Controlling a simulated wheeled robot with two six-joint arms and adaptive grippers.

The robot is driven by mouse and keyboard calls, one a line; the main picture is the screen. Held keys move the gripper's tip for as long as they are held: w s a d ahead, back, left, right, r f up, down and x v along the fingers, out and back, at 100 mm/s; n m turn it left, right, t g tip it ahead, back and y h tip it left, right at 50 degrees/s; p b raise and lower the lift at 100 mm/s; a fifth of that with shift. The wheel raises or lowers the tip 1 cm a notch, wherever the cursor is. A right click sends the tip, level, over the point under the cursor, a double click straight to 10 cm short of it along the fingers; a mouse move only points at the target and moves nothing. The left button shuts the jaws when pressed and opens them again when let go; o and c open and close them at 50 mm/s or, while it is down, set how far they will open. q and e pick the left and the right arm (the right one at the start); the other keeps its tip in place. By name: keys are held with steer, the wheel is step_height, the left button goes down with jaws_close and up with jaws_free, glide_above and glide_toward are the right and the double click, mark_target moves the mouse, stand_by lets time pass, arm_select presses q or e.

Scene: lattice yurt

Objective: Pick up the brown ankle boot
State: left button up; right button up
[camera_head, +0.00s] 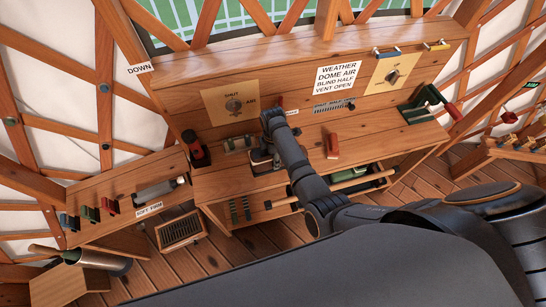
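I cannot make out a brown ankle boot for certain. A small dark brown object (262,162) sits on the wooden desk (300,180), partly hidden behind my arm; its shape is unclear. A small reddish-brown upright piece (333,146) stands on the desk to the right of my arm; it is too small to identify. My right arm comes in from the right and reaches over the desk. Its fingers are not clearly visible, and I cannot see it holding anything. My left gripper is not in view.
A panel with dials (234,104) and a weather sign (338,77) rises behind the desk. A black and red object (196,150) stands at the desk's left end. A lower side bench (125,190) carries small colored levers.

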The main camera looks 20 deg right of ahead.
step_height(320, 180, up, 3)
steer(key=shift+w+f, duration=0.1)
steer(key=shift+w, duration=0.05)
steer(key=s+d+r, duration=0.6)
steer(key=s+r, duration=0.4)
steer(key=s, duration=0.3)
steer(key=shift+w, duration=0.1)
